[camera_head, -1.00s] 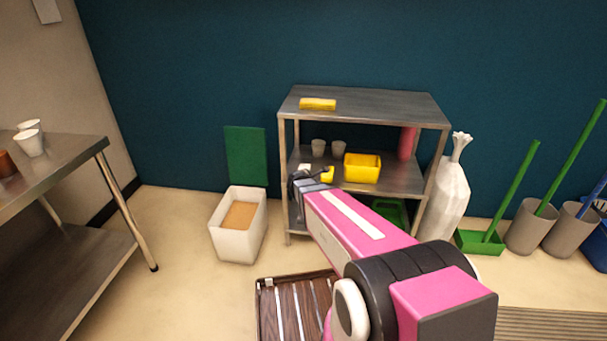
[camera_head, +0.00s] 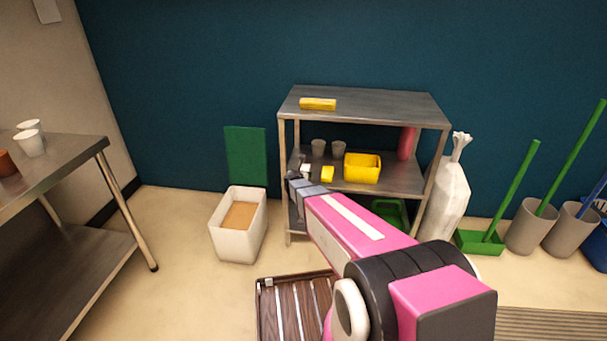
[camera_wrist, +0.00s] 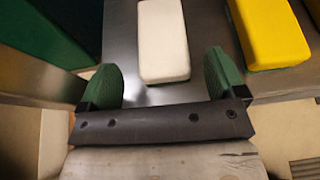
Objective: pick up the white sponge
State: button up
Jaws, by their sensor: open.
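The white sponge (camera_wrist: 163,42) lies flat on the metal middle shelf, near its front left in the wrist view. In the head view the white sponge (camera_head: 306,168) shows only as a small pale patch beside my gripper (camera_head: 298,176). In the wrist view my gripper (camera_wrist: 165,75) is open, with one green-padded finger on each side of the sponge's near end. The fingers appear apart from the sponge, and nothing is held. I cannot tell the exact height of the fingertips above the shelf.
A yellow sponge (camera_wrist: 268,32) lies just right of the white one; it also shows in the head view (camera_head: 327,174). A yellow bin (camera_head: 362,168) and grey cups stand on the same shelf. The top shelf (camera_head: 380,104) is above. A white bin (camera_head: 238,243) stands left.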

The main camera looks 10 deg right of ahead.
jog(key=x, duration=0.5)
jog(key=shift+d+f, duration=0.1)
jog(key=shift+f, duration=0.05)
jog(key=shift+s, duration=0.1)
jog(key=c, duration=1)
